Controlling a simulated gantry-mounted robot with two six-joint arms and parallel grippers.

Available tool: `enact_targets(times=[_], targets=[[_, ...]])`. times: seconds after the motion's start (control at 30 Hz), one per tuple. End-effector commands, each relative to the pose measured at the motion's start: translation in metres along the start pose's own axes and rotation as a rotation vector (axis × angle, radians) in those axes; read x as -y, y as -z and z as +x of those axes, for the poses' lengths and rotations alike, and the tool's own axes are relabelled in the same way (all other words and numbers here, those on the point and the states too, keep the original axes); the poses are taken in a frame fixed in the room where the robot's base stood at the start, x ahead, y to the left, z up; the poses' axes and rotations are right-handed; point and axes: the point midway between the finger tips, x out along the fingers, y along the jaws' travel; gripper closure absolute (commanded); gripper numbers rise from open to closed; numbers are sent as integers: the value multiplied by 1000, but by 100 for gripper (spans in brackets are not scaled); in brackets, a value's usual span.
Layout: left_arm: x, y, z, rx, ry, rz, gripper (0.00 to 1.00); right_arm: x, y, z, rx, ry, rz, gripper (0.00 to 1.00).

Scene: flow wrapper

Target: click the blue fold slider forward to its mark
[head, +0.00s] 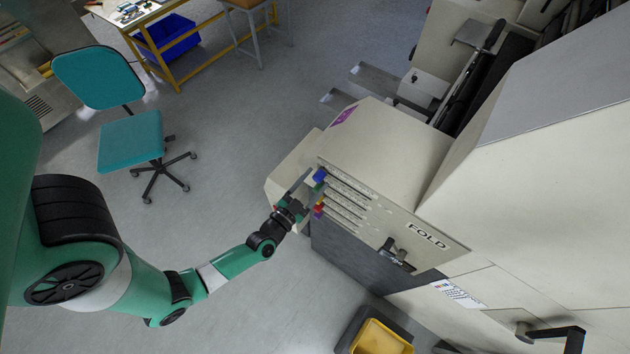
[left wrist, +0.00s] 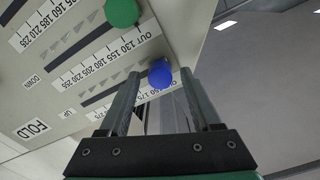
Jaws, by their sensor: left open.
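The blue fold slider knob (left wrist: 160,74) sits at the OUT end of its scale in the left wrist view. In the head view the blue knob (head: 320,175) is at the left end of the top slot on the fold panel (head: 375,205). My left gripper (head: 310,182) is open at the panel's left end. In the left wrist view its two fingers (left wrist: 163,95) reach up to either side of the blue knob; contact cannot be told. A green knob (left wrist: 122,12) sits on the neighbouring scale. My right gripper is not in view.
Red and yellow knobs (head: 319,210) sit on the slots below. A black handle (head: 395,255) sticks out beside the FOLD label (head: 427,236). A yellow bin (head: 380,338) stands below the machine. A teal chair (head: 130,140) stands on open floor at left.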

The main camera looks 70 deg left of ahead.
Motion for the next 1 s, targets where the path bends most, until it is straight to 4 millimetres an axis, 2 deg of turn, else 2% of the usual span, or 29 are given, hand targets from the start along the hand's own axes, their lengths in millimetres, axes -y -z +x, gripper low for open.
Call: enact_targets(times=[0.1,0.33,0.7,1.0], targets=[[0,0,7,0,0,0,35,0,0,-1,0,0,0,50],[0,0,7,0,-1,-1,35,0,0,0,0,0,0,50],[0,0,7,0,-1,-1,100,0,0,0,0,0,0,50],[0,0,7,0,0,-1,100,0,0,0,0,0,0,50]])
